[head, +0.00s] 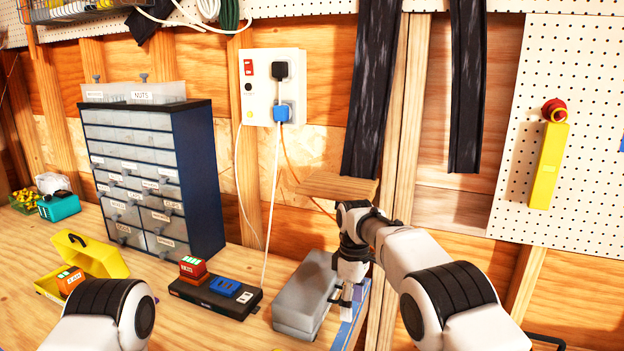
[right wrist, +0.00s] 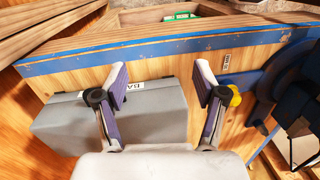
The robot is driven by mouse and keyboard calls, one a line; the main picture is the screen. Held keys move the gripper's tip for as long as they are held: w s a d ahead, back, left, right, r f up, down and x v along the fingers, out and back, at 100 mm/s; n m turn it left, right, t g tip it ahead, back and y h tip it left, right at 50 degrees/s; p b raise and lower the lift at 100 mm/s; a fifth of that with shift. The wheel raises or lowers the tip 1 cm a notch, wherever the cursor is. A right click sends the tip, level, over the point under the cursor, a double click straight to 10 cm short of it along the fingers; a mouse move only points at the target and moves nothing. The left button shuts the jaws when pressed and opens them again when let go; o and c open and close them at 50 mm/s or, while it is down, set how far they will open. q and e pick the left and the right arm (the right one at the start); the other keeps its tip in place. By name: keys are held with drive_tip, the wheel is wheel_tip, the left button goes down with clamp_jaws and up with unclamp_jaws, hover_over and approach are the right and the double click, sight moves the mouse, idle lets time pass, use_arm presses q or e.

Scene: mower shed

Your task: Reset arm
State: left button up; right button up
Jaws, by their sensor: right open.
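My right gripper (head: 345,297) points down at the right end of a grey box (head: 300,300) on the bench. In the right wrist view the gripper (right wrist: 160,82) has its two fingers spread wide with nothing between them. The grey box (right wrist: 60,125) lies behind the fingers there, with a white label partly hidden by the left finger. I cannot tell whether a finger touches the box. In the head view only a link of my left arm shows at lower left; the left gripper is out of view.
A black charger (head: 205,297) with red and blue blocks stands left of the grey box. A drawer cabinet (head: 205,170) and an open yellow case (head: 95,258) stand further left. A blue-edged bench border (right wrist: 230,45) and dark blue equipment (right wrist: 265,90) show in the wrist view.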

drive_tip(key=s+d+f+m+g+b, duration=0.1)
drive_tip(key=s+d+f, duration=0.4)
drive_tip(key=f, duration=0.4)
drive_tip(key=s+d+f+m+g+b, duration=0.1)
drive_tip(key=s+d+f+m+g, duration=0.15)
drive_tip(key=s+f, duration=0.6)
drive_tip(key=s+d+f+g+b, duration=0.1)
drive_tip(key=s+d+f, duration=0.45)
drive_tip(key=f, duration=0.35)
drive_tip(key=s+d+f+m, duration=0.1)
drive_tip(key=s+f, duration=0.2)
drive_tip(key=s, duration=0.4)
drive_tip(key=s+d+f+m, duration=0.1)
drive_tip(key=s+f+m, duration=0.15)
drive_tip(key=s, duration=0.45)
drive_tip(key=s+d+r+m+t+b, duration=0.1)
drive_tip(key=s+m+t, duration=0.25)
drive_tip(key=s, duration=1.15)
drive_tip(key=w+m, duration=0.1)
drive_tip(key=w+t, duration=0.1)
drive_tip(key=w+m+t, duration=0.1)
drive_tip(key=w, duration=0.1)
drive_tip(key=shift+d+r+m, duration=0.25)
drive_tip(key=shift+r+m, duration=0.05)
drive_tip(key=shift+m, duration=0.05)
